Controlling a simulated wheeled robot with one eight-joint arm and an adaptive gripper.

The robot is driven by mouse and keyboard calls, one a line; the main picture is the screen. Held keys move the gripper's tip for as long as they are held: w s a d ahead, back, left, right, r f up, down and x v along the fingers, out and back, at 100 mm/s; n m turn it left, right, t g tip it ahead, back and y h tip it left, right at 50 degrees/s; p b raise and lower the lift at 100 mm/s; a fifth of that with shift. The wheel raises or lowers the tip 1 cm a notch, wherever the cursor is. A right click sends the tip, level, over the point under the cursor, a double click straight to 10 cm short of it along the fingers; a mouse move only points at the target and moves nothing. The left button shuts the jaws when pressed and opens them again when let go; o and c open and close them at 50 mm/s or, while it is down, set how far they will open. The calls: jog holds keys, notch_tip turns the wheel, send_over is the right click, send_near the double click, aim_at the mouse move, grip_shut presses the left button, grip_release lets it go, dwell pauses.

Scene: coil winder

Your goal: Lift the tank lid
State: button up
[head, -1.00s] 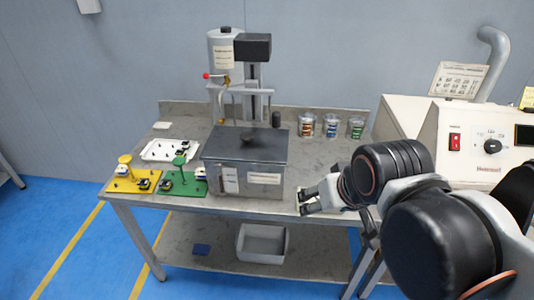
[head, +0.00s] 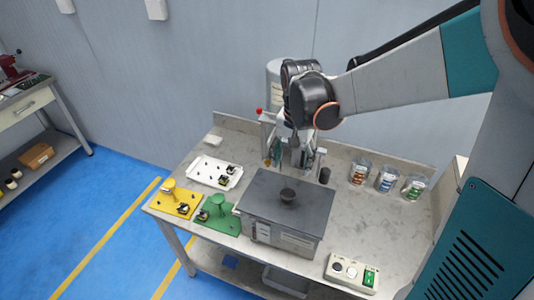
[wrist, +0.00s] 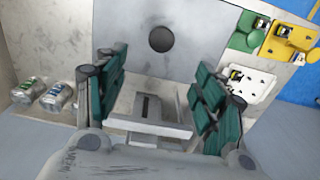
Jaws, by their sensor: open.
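The tank (head: 262,232) is a grey box on the bench with a dark flat lid (head: 257,198) on top. A round black knob (head: 288,195) stands at the lid's middle. In the wrist view the lid (wrist: 205,30) lies ahead of the fingers, with its knob (wrist: 161,39) between and beyond them. My gripper (head: 295,160) points down behind the lid, above the back of the bench. It also shows in the wrist view (wrist: 160,85), with its green-padded fingers spread and nothing between them. The knob is apart from the fingers. The tank's base is hidden in the wrist view.
A column machine (head: 273,75) stands behind the tank, partly hidden by my arm. Yellow (head: 170,203) and green (head: 222,216) fixtures and a white tray (head: 205,170) are left. Several jars, such as one with a green label (head: 414,187), and a switch box (head: 352,272) are right.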

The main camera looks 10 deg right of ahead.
jog(key=b, duration=0.2)
send_over(288, 194)
notch_tip(288, 194, down, 8)
jog(key=shift+d+f, duration=0.15)
jog(key=shift+f, duration=0.1)
jog(key=shift+w+f+b, duration=0.1)
jog(key=shift+f+b, duration=0.8)
jog(key=shift+f, duration=1.8)
grip_shut()
